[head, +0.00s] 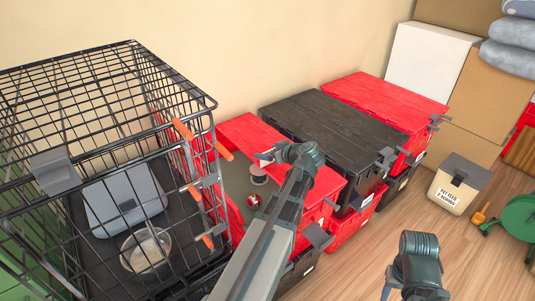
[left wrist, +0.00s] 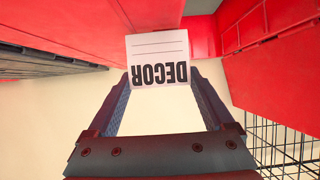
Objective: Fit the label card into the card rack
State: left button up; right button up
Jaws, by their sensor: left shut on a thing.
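My left gripper (head: 268,157) reaches in from the bottom of the head view and hangs over the red tote next to the wire cage. In the left wrist view its two fingers (left wrist: 161,84) are shut on the white label card (left wrist: 158,55). The card reads DECOR, upside down in that view, and has thin lines on its other half. It sticks out past the fingertips, near red tote surfaces. I cannot pick out the card rack for sure in either view. Part of my right arm shows low right in the head view; its gripper's opening is unclear.
A black wire cage (head: 110,69) stands at left, with orange-handled latches on its side. The partly open red tote (head: 262,135), a black-lidded tote (head: 325,118) and another red tote (head: 385,98) line the wall. A feed bin (head: 459,184) stands right. Wooden floor is free in front.

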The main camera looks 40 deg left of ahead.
pick_arm(q)
jog(key=shift+f, duration=0.1)
jog(key=shift+f, duration=0.15)
jog(key=o, duration=1.1)
jog(key=shift+c, duration=0.2)
jog(key=shift+r, duration=0.4)
jog(key=p+v, duration=0.5)
jog(key=v, duration=0.7)
jog(key=shift+p, duration=0.4)
